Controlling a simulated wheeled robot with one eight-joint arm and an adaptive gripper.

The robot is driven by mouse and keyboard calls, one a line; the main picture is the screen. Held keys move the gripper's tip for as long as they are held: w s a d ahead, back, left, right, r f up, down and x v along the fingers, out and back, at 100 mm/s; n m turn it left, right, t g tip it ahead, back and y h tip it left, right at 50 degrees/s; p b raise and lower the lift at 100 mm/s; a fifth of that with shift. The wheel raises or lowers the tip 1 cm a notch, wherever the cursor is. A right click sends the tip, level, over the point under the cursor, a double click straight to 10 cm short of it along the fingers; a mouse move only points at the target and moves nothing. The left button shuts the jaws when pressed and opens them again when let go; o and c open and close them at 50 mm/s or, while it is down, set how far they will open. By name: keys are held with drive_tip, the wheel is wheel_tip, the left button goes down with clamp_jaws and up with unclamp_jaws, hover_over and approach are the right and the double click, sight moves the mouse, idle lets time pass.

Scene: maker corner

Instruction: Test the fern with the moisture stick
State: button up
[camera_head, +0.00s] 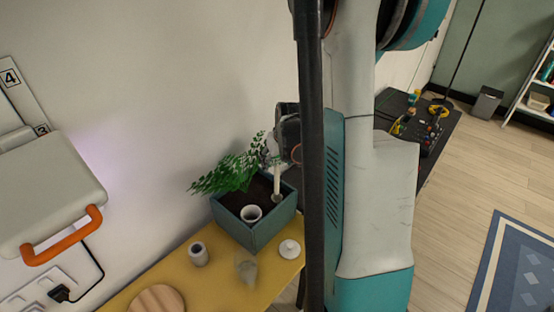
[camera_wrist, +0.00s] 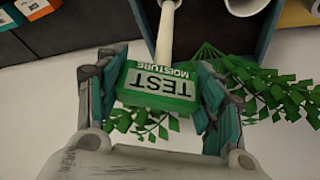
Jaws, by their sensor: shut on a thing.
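My gripper (camera_wrist: 163,75) is shut on the green head of the moisture stick (camera_wrist: 158,88), which reads "TEST MOISTURE". The stick's pale shaft also shows in the head view (camera_head: 277,180), upright over the right part of a teal planter box (camera_head: 250,238). Its lower end is at a small greyish round thing near the soil; I cannot tell whether it is in the soil. The green fern (camera_head: 225,176) leans left out of the planter, and its leaves show beside and behind my fingers in the wrist view (camera_wrist: 270,92). My arm partly hides the gripper in the head view.
A white cup (camera_head: 251,213) sits in the planter. On the yellow shelf (camera_head: 213,277) stand a small grey pot (camera_head: 198,254), a clear glass (camera_head: 246,266), a white lidded thing (camera_head: 289,249) and a round wooden board (camera_head: 157,299). A machine with an orange handle (camera_head: 62,237) is at left.

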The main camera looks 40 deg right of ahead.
sight(278, 174)
drive_tip(key=shift+f+b, duration=4)
idle(1.3)
idle(0.4)
drive_tip(key=o, duration=1.1)
drive_tip(key=shift+o, duration=0.6)
drive_tip(key=shift+o, duration=1.2)
drive_tip(key=shift+r, duration=0.15)
